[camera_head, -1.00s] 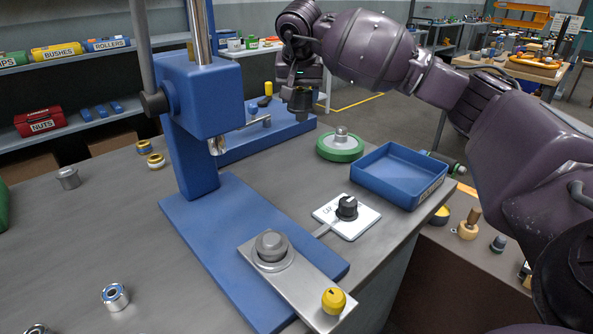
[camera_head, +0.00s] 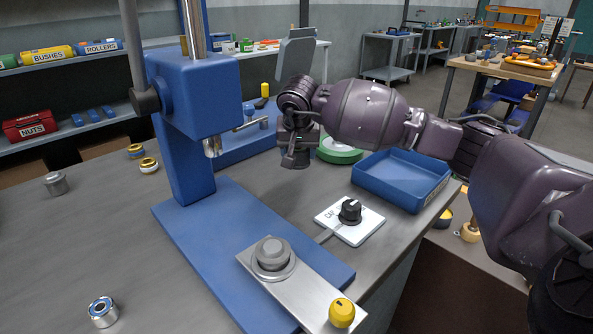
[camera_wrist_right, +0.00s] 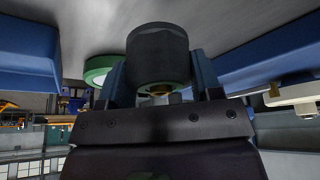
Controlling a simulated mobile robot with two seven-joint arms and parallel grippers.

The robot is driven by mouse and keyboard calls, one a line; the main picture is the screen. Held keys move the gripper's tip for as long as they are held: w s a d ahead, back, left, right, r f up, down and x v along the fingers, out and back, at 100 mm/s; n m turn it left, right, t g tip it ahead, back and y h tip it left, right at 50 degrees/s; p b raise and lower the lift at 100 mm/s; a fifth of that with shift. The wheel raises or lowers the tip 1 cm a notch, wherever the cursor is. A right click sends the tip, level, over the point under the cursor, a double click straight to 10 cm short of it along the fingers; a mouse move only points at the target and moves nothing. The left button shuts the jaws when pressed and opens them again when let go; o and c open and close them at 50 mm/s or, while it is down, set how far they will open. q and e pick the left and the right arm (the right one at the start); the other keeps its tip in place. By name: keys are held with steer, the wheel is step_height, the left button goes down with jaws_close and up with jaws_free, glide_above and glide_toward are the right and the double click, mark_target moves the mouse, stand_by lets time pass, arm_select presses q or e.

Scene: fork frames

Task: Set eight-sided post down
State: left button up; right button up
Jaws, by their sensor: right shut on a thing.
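The post is a dark grey, thick, faceted piece (camera_wrist_right: 158,52) in the right wrist view, between the two blue fingers of my right gripper (camera_wrist_right: 160,82). The gripper is shut on it. In the head view my right gripper (camera_head: 297,158) points down low over the grey bench top (camera_head: 290,200), right of the blue press. I cannot make the post out clearly from the gripper there, nor tell whether it touches the bench. My left gripper is not in view.
A green disc (camera_head: 340,154), partly hidden by my arm, and a blue tray (camera_head: 402,180) are close on the right. The blue press (camera_head: 190,125) stands left. A white plate with a black knob (camera_head: 350,211) lies in front. Bare bench lies between press and gripper.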

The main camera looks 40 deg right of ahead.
steer(key=shift+f, duration=0.6)
steer(key=shift+f+b, duration=0.35)
steer(key=shift+f, duration=1.6)
steer(key=shift+f, duration=0.15)
steer(key=o, duration=1.4)
steer(key=shift+o, duration=0.2)
